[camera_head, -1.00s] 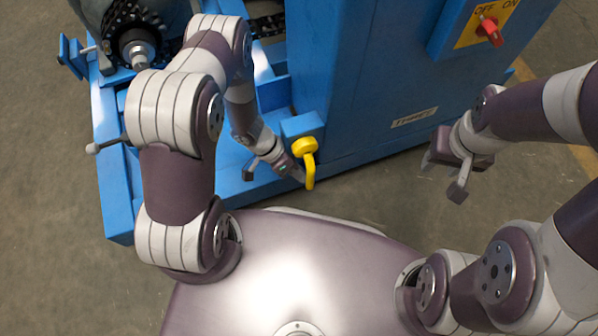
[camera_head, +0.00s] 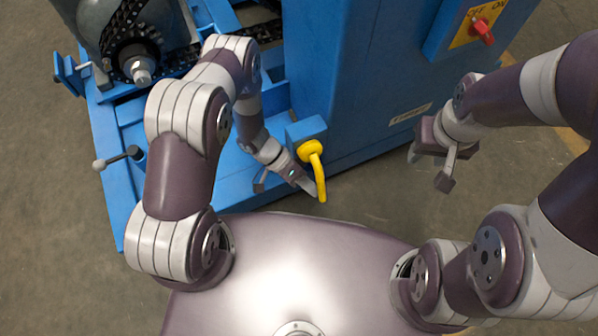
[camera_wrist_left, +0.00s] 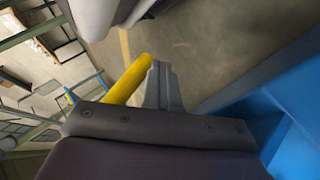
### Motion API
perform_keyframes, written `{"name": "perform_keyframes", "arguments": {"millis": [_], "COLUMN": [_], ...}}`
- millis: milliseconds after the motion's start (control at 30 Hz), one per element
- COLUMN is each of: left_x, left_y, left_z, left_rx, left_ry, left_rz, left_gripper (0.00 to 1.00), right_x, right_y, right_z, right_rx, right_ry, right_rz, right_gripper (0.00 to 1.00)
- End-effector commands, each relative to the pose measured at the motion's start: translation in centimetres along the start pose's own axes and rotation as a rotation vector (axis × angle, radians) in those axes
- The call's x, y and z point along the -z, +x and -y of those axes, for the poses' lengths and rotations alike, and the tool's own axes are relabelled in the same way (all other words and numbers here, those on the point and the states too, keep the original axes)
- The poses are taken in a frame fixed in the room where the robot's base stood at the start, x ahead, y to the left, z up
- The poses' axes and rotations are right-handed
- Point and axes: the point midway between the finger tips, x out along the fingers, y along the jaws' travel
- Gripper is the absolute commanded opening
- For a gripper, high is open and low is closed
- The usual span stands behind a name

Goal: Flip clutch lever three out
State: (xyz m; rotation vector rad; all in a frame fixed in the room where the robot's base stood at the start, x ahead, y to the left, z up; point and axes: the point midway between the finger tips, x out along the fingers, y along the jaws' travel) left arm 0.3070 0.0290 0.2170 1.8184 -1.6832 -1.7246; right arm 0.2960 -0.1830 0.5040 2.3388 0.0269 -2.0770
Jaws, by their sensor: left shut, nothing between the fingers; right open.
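A yellow lever (camera_head: 318,172) with a round hub sits on a small blue block at the lower corner of the blue machine (camera_head: 350,100). Its arm points down toward my body in the head view. My left gripper (camera_head: 312,188) is at the left side of the lever's free end, with its fingers shut and empty. In the left wrist view the yellow lever (camera_wrist_left: 130,78) runs close beside the shut fingers (camera_wrist_left: 163,86); I cannot tell whether they touch. My right gripper (camera_head: 444,168) is open and empty, hanging over the floor to the right.
A grey lever with a ball knob (camera_head: 99,165) sticks out at the left of the blue frame. A chain and sprocket (camera_head: 138,52) are at the upper left. A red OFF/ON switch (camera_head: 483,32) is on the cabinet's upper right. The floor before the cabinet is clear.

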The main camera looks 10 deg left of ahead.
Motion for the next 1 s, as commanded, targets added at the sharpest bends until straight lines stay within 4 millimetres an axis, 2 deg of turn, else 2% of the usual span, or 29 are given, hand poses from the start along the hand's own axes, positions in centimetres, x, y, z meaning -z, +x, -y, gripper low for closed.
{"name": "perform_keyframes", "arguments": {"millis": [333, 700, 1000], "left_x": [-0.4, 0.1, 0.6], "left_y": [0.9, 0.3, -0.6], "left_z": [-3.6, -7.3, -9.6], "left_rx": [-0.293, -0.583, -0.713], "left_ry": [-0.152, -0.302, -0.370], "left_rz": [-0.008, -0.016, -0.021], "left_gripper": [0.00, 0.00, 0.00], "right_x": [-0.1, -0.2, -0.1], "right_y": [0.4, 1.3, 0.7], "right_z": [0.0, 0.0, 0.0], "right_rx": [0.000, 0.000, 0.000], "right_ry": [0.000, 0.000, 0.000], "right_rz": [0.000, 0.000, 0.000], "right_gripper": [0.43, 0.43, 0.43]}}
